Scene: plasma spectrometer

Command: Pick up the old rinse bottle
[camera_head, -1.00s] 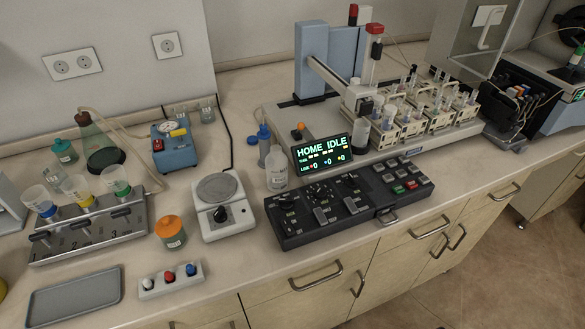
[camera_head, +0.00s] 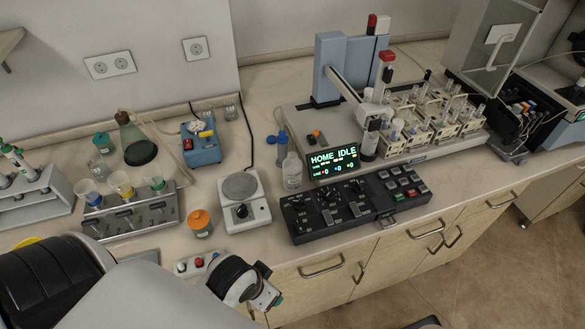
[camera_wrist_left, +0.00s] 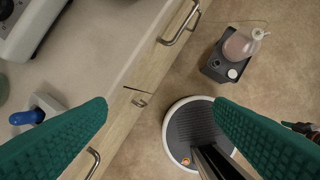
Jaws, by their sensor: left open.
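A clear bottle with a pale top (camera_head: 292,172), which looks like the rinse bottle, stands upright on the counter just left of the lit display. I cannot tell from its look whether it is the old one. My left gripper (camera_head: 268,297) is low in the head view, in front of the counter's front edge and well short of that bottle. In the left wrist view its two green fingers (camera_wrist_left: 165,125) are spread wide with nothing between them. That view looks down past the drawers to the floor, and the clear bottle is not in it.
A black control panel (camera_head: 355,200) and the display (camera_head: 334,161) stand right of the bottle. A white hotplate (camera_head: 243,200) is left of it, a blue-topped piece (camera_head: 281,138) behind. Drawer handles protrude below the counter.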

